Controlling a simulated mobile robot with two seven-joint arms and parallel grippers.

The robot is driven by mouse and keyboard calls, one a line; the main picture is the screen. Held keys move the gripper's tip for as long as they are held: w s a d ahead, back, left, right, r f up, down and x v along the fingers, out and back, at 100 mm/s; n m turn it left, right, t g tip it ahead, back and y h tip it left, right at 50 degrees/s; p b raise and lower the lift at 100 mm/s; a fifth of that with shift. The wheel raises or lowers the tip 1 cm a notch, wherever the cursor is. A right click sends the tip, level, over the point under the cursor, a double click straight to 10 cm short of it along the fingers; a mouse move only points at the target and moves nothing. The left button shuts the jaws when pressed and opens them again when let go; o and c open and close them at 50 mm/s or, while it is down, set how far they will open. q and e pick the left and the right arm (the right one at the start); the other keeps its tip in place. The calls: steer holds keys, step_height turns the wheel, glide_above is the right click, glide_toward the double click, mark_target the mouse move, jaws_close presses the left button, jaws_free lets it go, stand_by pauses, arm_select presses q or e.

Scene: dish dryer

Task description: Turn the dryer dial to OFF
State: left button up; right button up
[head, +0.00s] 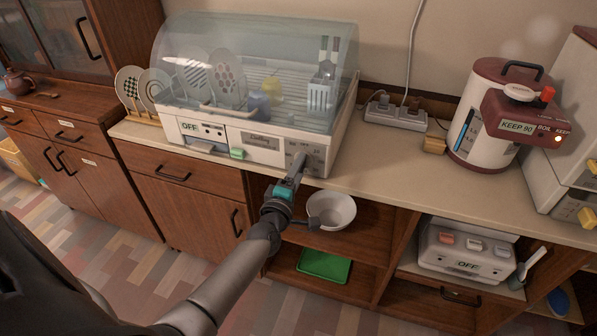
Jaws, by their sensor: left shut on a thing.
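The dish dryer (263,143) stands on the counter with its clear dome lid down over plates, cups and a cutlery holder. A label on the left of its front panel reads OFF (190,127). My left gripper (299,160) is at the right end of the front panel, shut on the dial there. The fingers hide most of the dial, so I cannot read where it points. My right gripper does not show.
A water boiler (488,120) and a power strip (394,114) stand on the counter to the right. A white bowl (333,207) sits on the shelf below the gripper, near my arm. A switch box (466,250) sits in the lower right opening. Plates (128,84) stand left of the dryer.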

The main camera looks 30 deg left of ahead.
arm_select(q)
steer(key=shift+n, duration=0.6)
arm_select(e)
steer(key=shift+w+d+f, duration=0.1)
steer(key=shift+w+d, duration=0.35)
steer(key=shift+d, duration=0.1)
arm_select(q)
steer(key=o, duration=1.4)
steer(key=shift+c, duration=0.2)
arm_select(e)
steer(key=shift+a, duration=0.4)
